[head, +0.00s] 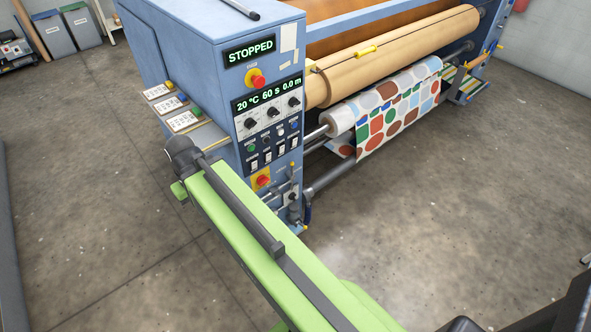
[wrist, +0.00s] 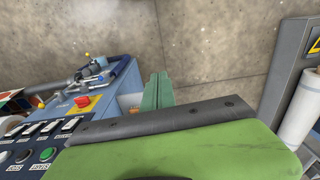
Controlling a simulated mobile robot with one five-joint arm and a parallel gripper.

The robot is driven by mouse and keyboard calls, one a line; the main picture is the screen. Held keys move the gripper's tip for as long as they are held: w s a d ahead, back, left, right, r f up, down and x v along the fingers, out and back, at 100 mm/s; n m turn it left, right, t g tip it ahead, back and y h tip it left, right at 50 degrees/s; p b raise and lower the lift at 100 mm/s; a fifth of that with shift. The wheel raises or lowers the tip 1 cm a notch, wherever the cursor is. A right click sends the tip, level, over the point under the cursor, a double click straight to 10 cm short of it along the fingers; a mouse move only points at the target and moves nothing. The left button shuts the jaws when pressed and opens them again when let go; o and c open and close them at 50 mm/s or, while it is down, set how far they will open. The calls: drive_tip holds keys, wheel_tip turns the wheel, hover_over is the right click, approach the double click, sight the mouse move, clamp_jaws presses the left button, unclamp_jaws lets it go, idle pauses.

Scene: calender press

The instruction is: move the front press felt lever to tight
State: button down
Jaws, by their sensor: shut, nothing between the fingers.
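A small grey lever assembly (head: 292,190) is on the lower right of the blue control cabinet's front, below the switches. It has an upright rod with a yellow tip, and a blue-handled part hangs beside it. In the wrist view the lever assembly (wrist: 92,68) shows at the upper left, with a yellow tip and a blue end. I cannot read its marking or tell its setting. My gripper (wrist: 158,88) is shut and empty, over the floor beside the cabinet, apart from the levers. In the head view only a green bit of my gripper (head: 179,190) shows past my arm.
A grey stand with a white roll (wrist: 300,125) is right in the wrist view. Concrete floor is open in front.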

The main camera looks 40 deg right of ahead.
drive_tip(key=w+d+f+n+t+y+b, duration=0.1)
drive_tip(key=w+d+f+n+b, duration=0.1)
drive_tip(key=d+f+b, duration=0.45)
drive_tip(key=s+d+f+n+t+b, duration=0.1)
drive_tip(key=s+d+n+t+b, duration=0.1)
drive_tip(key=d, duration=0.9)
drive_tip(key=s+d+f+n+t+b, duration=0.1)
drive_tip(key=s+d+n+t+b, duration=0.1)
drive_tip(key=d, duration=0.9)
drive_tip(key=s+d+f+n+t+b, duration=0.1)
drive_tip(key=s+d+n+t+b, duration=0.1)
drive_tip(key=d, duration=0.9)
drive_tip(key=shift+s+d+f+n+h+b, duration=0.3)
drive_tip(key=shift+s+f+n+h+b, duration=0.15)
drive_tip(key=shift+n+b, duration=0.35)
